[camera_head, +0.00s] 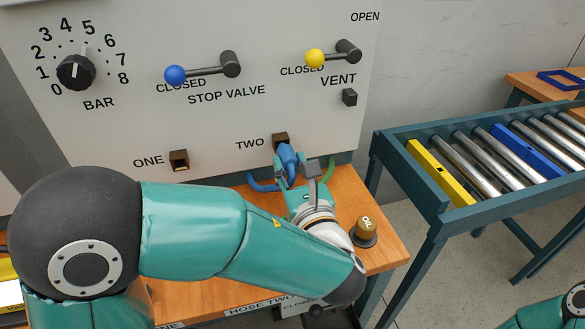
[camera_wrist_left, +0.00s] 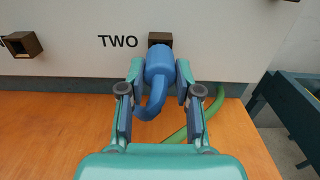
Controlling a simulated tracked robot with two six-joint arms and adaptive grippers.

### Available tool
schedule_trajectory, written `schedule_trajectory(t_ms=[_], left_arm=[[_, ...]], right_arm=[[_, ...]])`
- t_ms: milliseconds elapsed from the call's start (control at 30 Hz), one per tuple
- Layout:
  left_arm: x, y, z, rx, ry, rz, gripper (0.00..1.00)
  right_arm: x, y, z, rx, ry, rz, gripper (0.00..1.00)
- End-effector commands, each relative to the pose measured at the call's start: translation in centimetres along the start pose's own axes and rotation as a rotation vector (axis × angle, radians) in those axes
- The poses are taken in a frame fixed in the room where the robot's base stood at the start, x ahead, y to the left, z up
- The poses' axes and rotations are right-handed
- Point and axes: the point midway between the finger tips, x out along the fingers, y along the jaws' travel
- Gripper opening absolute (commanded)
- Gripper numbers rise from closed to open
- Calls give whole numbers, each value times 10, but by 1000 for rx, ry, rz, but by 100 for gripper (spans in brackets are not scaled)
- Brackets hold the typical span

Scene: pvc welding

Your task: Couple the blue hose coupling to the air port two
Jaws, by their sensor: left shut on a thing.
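The blue hose coupling (camera_head: 288,156) is at air port two (camera_head: 280,138), a square brown socket on the light panel. In the left wrist view the coupling (camera_wrist_left: 158,65) is upright in the picture, with its top end overlapping the lower part of port two (camera_wrist_left: 160,39). How deep it sits in the port is hidden. My left gripper (camera_head: 291,172) is shut on the coupling, one finger on each side; it also shows in the left wrist view (camera_wrist_left: 160,84). A blue hose bends down from the coupling to the left. My right gripper is not in view.
Port one (camera_head: 179,160) is empty, to the left. A green hose (camera_head: 328,172) lies behind my gripper. A brass oil cap (camera_head: 366,231) stands on the wooden bench (camera_head: 350,192) at right. Valve levers and a dial are above. A roller conveyor (camera_head: 480,160) stands right.

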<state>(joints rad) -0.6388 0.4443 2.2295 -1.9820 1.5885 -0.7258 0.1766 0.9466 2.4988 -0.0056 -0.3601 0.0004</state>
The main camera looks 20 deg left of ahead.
Motion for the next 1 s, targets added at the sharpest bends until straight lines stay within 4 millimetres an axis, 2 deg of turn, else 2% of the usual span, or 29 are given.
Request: schedule_trajectory(t_ms=[600, 633, 700, 800, 1000], left_arm=[[16, 0, 0, -1, 0, 1, 0], [15, 0, 0, -1, 0, 1, 38], [15, 0, 0, -1, 0, 0, 50], [15, 0, 0, -1, 0, 0, 62], [15, 0, 0, 0, 0, 0, 62]], right_arm=[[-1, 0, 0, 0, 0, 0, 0], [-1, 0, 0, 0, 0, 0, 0], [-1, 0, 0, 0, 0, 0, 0], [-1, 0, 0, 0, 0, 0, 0], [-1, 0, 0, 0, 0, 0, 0]])
